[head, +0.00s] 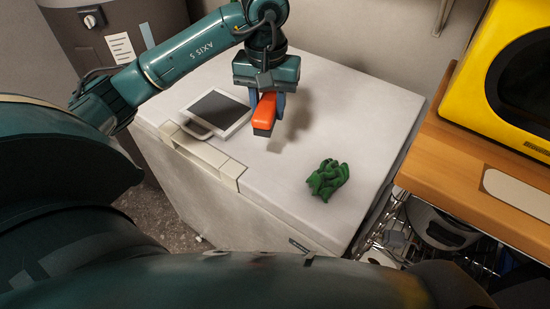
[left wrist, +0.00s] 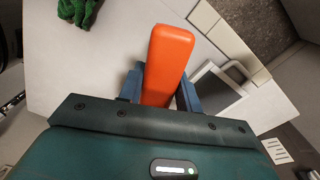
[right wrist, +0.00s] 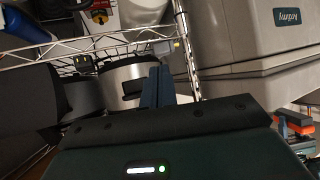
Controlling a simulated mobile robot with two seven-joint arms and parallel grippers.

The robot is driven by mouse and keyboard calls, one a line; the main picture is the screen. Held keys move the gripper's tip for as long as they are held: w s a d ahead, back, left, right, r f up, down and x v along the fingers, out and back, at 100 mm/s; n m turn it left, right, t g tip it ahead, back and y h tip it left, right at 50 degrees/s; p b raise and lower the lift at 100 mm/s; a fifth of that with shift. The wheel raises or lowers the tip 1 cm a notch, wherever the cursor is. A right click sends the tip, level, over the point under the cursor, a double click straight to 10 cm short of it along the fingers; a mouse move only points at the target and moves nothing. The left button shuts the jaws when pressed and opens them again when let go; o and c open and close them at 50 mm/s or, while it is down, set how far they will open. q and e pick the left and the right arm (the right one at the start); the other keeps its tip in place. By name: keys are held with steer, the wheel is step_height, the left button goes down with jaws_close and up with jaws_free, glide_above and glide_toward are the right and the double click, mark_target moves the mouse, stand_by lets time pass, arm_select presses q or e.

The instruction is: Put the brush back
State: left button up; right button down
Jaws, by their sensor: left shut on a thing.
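The brush (head: 265,111) is an orange block with a dark underside. The brush also shows between the blue fingers in the left wrist view (left wrist: 166,65). Whether it touches the top cannot be told. My right gripper (right wrist: 160,84) shows only in the right wrist view; its fingers are together with nothing visible between them.
A white-framed dark panel (head: 215,110) lies left of the brush. A crumpled green thing (head: 327,179) lies nearer on the top, to the right. A wooden counter (head: 480,175) with a yellow appliance (head: 497,75) stands at right, over a wire rack (right wrist: 90,45) with pots.

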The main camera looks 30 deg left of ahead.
arm_select(q)
steer(key=shift+d, duration=0.15)
steer(key=shift+s+f, duration=0.15)
steer(key=shift+f, duration=0.2)
glide_above(270, 153)
step_height(270, 153, down, 5)
steer(key=shift+f+p, duration=0.15)
steer(key=shift+p, duration=0.2)
steer(key=shift+s+f, duration=0.1)
steer(key=shift+f, duration=0.5)
step_height(270, 153, down, 2)
steer(key=shift+f, duration=0.5)
steer(key=o, duration=0.5)
steer(key=shift+f, duration=0.15)
steer(key=o, duration=0.5)
steer(key=shift+c, duration=0.2)
arm_select(e)
steer(key=shift+d, duration=0.2)
steer(key=shift+r, duration=0.1)
